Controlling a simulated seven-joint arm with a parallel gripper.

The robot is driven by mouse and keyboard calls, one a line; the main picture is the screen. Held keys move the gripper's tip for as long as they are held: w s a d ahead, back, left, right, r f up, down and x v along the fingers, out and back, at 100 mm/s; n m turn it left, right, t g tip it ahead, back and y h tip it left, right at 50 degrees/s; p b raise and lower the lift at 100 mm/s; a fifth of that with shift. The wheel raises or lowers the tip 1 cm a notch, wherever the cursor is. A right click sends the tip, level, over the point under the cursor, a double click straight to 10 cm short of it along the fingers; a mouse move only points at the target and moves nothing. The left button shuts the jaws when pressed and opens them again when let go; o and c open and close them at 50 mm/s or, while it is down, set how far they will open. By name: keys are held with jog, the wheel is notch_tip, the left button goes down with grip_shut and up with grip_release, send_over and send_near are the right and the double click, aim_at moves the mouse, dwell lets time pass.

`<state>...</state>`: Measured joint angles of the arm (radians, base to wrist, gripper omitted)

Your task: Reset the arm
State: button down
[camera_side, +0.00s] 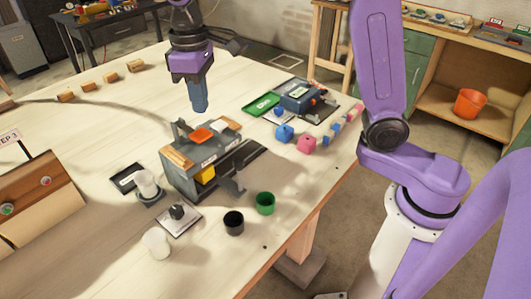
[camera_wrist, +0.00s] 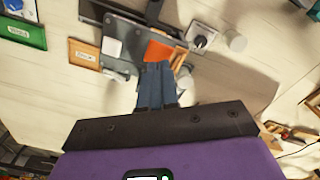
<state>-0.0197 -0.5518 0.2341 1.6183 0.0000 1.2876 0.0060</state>
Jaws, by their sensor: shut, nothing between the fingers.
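My gripper (camera_side: 199,104) hangs upright over the pale wooden table, its blue fingers together and holding nothing. It is above and apart from a grey boxy fixture (camera_side: 228,172) that carries an orange block (camera_side: 202,135), a white piece and a yellow part. In the wrist view the closed fingers (camera_wrist: 157,72) point toward the fixture, with the orange piece (camera_wrist: 160,50) just beyond the tips. My purple arm stands at the right of the side view.
Black cup (camera_side: 234,223), green cup (camera_side: 265,203) and white cylinders (camera_side: 147,184) stand near the fixture. A green tray (camera_side: 261,104), a blue ball (camera_side: 284,133) and pink blocks (camera_side: 306,144) lie toward the right edge. Wooden blocks (camera_side: 110,77) lie at back left.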

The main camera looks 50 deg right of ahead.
jog(key=s+d+f+n, duration=0.2)
jog(key=s+d, duration=0.2)
jog(key=s, duration=0.5)
jog(key=s+d+f+n, duration=0.2)
jog(key=s+d, duration=0.3)
jog(key=s, duration=0.4)
jog(key=s+d+f+n, duration=0.2)
jog(key=s+d+f, duration=0.2)
jog(key=s, duration=0.5)
jog(key=shift+s+d, duration=0.15)
jog(key=shift+d, duration=0.55)
